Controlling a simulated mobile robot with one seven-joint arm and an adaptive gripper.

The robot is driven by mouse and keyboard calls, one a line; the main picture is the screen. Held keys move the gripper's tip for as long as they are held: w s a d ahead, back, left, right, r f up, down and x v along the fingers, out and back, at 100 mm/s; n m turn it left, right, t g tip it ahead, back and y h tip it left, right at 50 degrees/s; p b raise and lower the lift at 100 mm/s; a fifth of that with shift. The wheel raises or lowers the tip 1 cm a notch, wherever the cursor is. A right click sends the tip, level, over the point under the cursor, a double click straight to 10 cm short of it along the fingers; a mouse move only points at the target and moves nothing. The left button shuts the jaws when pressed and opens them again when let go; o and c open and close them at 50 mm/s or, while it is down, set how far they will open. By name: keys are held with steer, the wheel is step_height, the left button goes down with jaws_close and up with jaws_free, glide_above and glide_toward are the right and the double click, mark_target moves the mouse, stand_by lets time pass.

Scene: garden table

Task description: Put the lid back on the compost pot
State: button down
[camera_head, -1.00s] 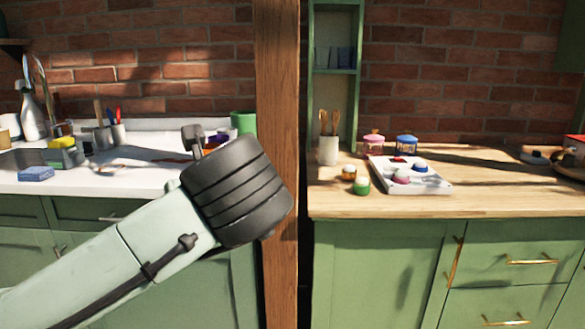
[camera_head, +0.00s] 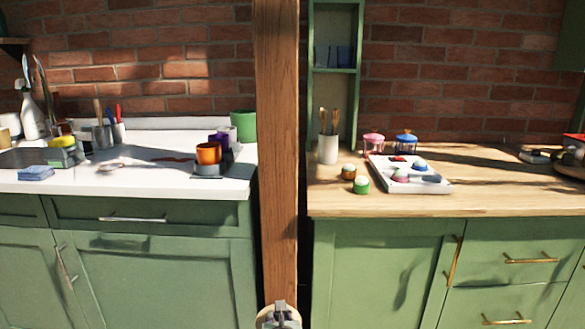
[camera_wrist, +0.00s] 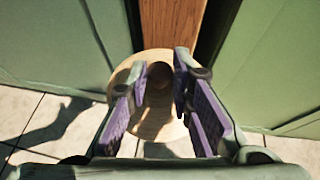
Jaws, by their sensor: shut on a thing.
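A round, pale wooden lid (camera_wrist: 150,127) with a dark knob shows in the wrist view. My gripper (camera_wrist: 160,76) is shut on the knob, with its purple-padded fingers on either side. In the head view, the lid (camera_head: 264,319) and my gripper (camera_head: 280,311) show at the bottom edge, low in front of the wooden post. They are below counter height and apart from both counters. A green pot (camera_head: 243,125) stands at the back right of the white counter. It looks like the compost pot; its top is too small to judge clearly.
A wooden post (camera_head: 277,150) divides the white counter (camera_head: 130,180) from the wooden counter (camera_head: 340,200). An orange cup (camera_head: 208,153) and a purple cup (camera_head: 219,140) stand in front of the green pot. A white tray (camera_head: 415,187), small jars and a utensil holder (camera_head: 328,149) occupy the wooden counter.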

steer(key=w+d+f, duration=0.2)
steer(key=f, duration=0.3)
steer(key=w+d+f+m+h, duration=0.1)
steer(key=w+f, duration=0.1)
steer(key=f, duration=0.4)
steer(key=shift+d+f+h, duration=0.3)
steer(key=shift+d, duration=0.05)
steer(key=s+f, duration=0.6)
steer(key=f, duration=0.6)
steer(key=s, duration=0.2)
steer(key=s+r, duration=0.1)
steer(key=s, duration=0.2)
steer(key=shift+s, duration=0.1)
